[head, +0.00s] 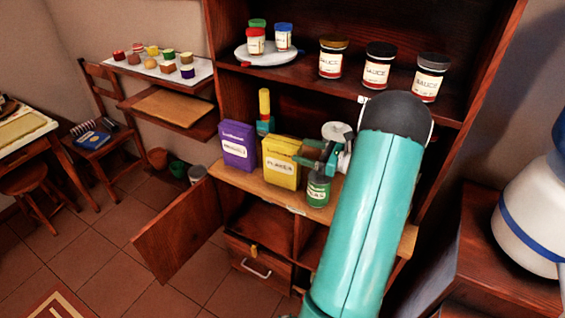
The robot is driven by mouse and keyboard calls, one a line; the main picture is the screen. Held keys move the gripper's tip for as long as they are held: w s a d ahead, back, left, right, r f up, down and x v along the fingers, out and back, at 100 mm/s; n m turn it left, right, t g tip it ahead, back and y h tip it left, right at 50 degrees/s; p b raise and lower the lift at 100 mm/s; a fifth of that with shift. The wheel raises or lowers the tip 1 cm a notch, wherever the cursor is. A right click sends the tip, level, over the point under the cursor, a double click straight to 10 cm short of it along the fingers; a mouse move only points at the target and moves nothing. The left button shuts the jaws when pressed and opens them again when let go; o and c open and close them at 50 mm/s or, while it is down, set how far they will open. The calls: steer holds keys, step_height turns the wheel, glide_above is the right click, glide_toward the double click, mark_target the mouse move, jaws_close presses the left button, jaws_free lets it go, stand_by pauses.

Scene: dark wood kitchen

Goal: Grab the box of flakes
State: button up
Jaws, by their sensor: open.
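The yellow box of flakes (280,164) stands upright on the wooden counter of the cabinet, its label facing out. A purple box (238,146) stands to its left. My gripper (306,158) is at the right side of the yellow box, with its green and dark fingers apart. The fingers overlap the box's right edge in the picture; I cannot tell whether they touch it. My turquoise arm reaches in from the lower right and hides part of the counter.
A green and yellow item (265,112) stands behind the boxes. Sauce jars (379,66) line the shelf above. A cabinet door (176,229) hangs open below left.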

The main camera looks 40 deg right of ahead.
mark_target(287, 142)
steer(key=shift+x, duration=3.4)
steer(key=shift+d, duration=0.15)
steer(key=shift+c, duration=0.4)
steer(key=c, duration=1.4)
jaws_close()
steer(key=shift+r, duration=0.1)
